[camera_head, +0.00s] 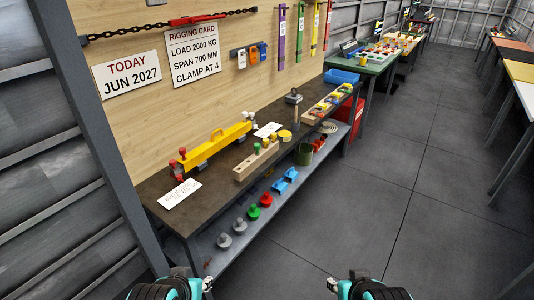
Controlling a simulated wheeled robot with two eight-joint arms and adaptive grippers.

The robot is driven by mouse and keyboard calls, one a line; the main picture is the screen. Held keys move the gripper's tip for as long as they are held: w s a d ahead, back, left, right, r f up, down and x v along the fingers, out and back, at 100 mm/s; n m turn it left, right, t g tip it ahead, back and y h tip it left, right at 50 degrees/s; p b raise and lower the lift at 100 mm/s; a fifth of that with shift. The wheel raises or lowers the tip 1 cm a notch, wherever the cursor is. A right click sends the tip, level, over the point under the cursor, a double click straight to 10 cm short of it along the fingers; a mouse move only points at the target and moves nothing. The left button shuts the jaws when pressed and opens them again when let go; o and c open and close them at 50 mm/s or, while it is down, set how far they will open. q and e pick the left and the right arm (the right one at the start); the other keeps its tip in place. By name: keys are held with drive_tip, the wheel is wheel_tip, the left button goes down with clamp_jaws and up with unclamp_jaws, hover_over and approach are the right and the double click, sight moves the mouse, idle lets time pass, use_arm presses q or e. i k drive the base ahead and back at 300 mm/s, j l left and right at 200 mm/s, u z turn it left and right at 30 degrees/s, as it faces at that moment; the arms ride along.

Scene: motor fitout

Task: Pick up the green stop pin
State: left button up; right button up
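A green knob-shaped piece (253,212) stands on the lower shelf of the bench, between a red piece of like shape (266,200) and two grey ones (232,233). It is the clearest green pin-like thing in view, but I cannot tell for sure that it is the stop pin. A wooden block (243,172) on the bench top holds several small pegs, too small to make out well. My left gripper (206,284) and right gripper (333,285) are at the bottom edge, apart from the bench. Their fingers are mostly hidden or cut off.
The bench top (220,178) carries a yellow beam (215,145), cards and a second wooden rack (327,103). The floor (360,200) to the right is clear.

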sight(257, 148)
drive_tip(key=i+l+u, duration=0.15)
drive_tip(key=l, duration=0.5)
drive_tip(key=i+l+u, duration=0.15)
drive_tip(key=l, duration=0.5)
drive_tip(key=l+u, duration=0.15)
drive_tip(key=l, duration=0.5)
drive_tip(key=i+l+u, duration=0.45)
drive_tip(key=i+l, duration=0.35)
drive_tip(key=i+u, duration=0.35)
drive_tip(key=i, duration=0.95)
